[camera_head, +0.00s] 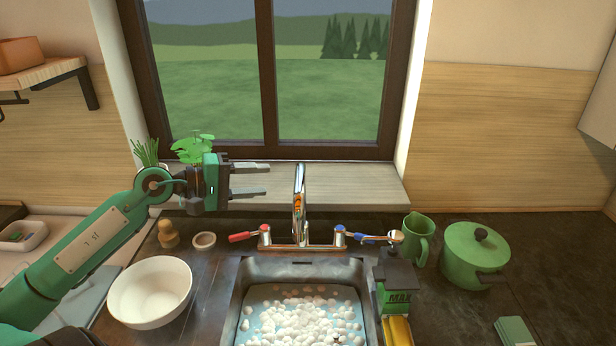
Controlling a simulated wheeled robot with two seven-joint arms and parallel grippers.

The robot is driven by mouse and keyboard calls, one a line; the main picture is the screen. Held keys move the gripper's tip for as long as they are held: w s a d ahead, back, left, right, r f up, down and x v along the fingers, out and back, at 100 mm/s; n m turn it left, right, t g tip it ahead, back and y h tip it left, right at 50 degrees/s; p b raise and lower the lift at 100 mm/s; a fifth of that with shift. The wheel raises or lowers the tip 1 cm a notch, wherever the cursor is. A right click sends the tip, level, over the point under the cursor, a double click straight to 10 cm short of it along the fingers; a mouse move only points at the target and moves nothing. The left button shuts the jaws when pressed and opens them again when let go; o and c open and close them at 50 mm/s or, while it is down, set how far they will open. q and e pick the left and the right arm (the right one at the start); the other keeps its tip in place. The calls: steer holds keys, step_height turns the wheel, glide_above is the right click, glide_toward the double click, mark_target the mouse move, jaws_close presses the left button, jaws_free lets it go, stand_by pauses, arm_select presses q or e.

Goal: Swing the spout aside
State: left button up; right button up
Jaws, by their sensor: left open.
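The chrome spout (299,200) rises from the middle of the tap behind the sink and appears to point forward over the basin. A red-handled lever (243,237) is at the tap's left and a blue-handled lever (367,238) at its right. My left gripper (268,179) comes in from the left in front of the window sill. Its two fingers are apart, with nothing between them, and their tips lie to the left of the spout with a gap. My right gripper is not in view.
The sink (240,312) holds water and many white pebble-like bits. A white bowl (151,291), a small dish (204,241) and a wooden stopper-like piece (168,233) stand left.

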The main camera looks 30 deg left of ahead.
mark_target(298, 174)
arm_select(q)
steer(key=p+x, duration=0.5)
steer(key=x, duration=0.5)
steer(key=shift+w+a+r, duration=0.1)
steer(key=shift+a, duration=0.05)
steer(key=shift+f+p+x, duration=0.25)
steer(key=shift+p+x, duration=0.35)
steer(key=shift+x, duration=0.55)
jaws_close()
